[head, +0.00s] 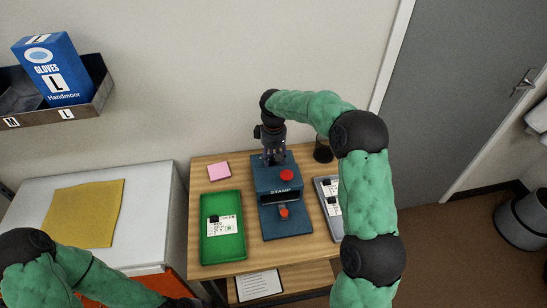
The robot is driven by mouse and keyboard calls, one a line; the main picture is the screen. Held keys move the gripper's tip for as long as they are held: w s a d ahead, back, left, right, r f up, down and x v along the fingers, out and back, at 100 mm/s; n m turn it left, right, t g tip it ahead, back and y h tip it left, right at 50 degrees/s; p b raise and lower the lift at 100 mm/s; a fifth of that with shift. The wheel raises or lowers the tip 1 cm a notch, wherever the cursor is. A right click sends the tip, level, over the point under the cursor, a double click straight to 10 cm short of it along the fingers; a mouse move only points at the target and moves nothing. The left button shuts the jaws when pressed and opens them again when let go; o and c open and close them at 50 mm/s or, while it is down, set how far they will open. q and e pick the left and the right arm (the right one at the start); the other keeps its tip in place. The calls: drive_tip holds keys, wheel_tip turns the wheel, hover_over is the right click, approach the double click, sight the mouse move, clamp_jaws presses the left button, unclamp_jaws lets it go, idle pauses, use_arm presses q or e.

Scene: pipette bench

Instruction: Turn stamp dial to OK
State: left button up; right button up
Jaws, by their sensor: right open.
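The blue stamp machine (268,222), marked STAMP, stands on the wooden table. A round red button (287,175) sits on its top, and a smaller red part (283,213) is at its front below a dark slot. My right gripper (274,159) is open and points down over the back left part of the machine's top. It covers that area, so I cannot make out the dial, its setting or whether the fingers touch it.
A green tray (222,254) with a labelled card is left of the machine. A grey tray (319,188) with cards is right, partly behind my right arm. A pink note pad (219,171) and a dark cup (323,150) are at the back. A yellow cloth (85,213) lies on the white cabinet.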

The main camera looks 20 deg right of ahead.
clamp_jaws()
